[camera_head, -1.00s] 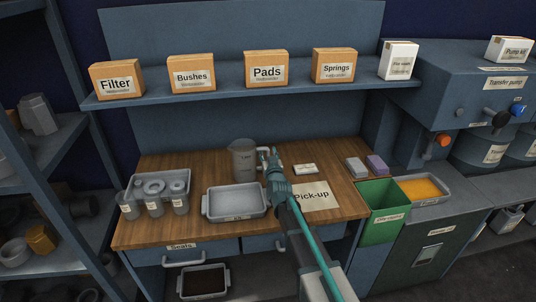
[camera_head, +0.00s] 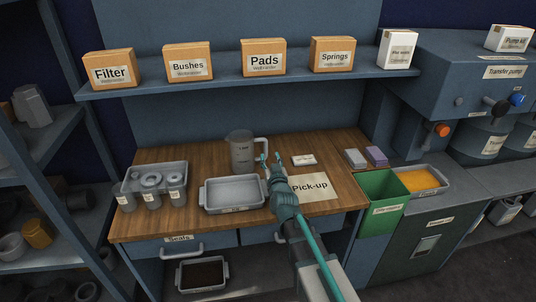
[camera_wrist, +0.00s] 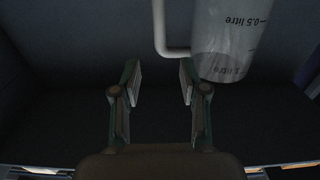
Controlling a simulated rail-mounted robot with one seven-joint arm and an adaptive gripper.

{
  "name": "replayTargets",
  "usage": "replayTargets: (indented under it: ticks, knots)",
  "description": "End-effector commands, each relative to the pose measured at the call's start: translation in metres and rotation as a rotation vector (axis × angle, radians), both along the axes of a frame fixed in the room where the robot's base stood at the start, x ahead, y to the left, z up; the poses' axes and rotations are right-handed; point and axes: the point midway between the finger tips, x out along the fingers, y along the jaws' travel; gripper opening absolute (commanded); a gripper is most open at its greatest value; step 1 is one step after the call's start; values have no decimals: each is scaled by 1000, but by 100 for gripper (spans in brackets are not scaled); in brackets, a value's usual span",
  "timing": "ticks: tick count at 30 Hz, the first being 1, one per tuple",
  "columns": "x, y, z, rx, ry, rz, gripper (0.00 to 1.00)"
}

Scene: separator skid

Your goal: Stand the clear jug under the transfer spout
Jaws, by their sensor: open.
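The clear jug (camera_head: 241,155) stands upright on the wooden bench, behind the grey tray, with its handle on the right. In the wrist view the jug (camera_wrist: 230,38) fills the upper right, with litre marks, and its pale handle (camera_wrist: 165,40) lies ahead of the fingers. The transfer pump housing (camera_head: 465,75) is at the right; I cannot make out the spout clearly.
A grey tray (camera_head: 207,207) and a Pick-up card (camera_head: 322,186) lie on the bench near my arm. A green bin (camera_head: 381,215) and an orange-filled tray (camera_head: 440,178) are at right. A shelf (camera_head: 220,86) with boxes hangs above.

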Motion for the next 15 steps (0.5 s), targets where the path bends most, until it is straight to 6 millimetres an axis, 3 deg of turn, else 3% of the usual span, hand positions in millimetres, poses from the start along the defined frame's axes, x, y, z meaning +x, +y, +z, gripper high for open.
replayTargets:
  ticks: [3,15]
  knots:
    - [-11,-3,0,0,0,0,48]
    - [-11,-3,0,0,0,0,48]
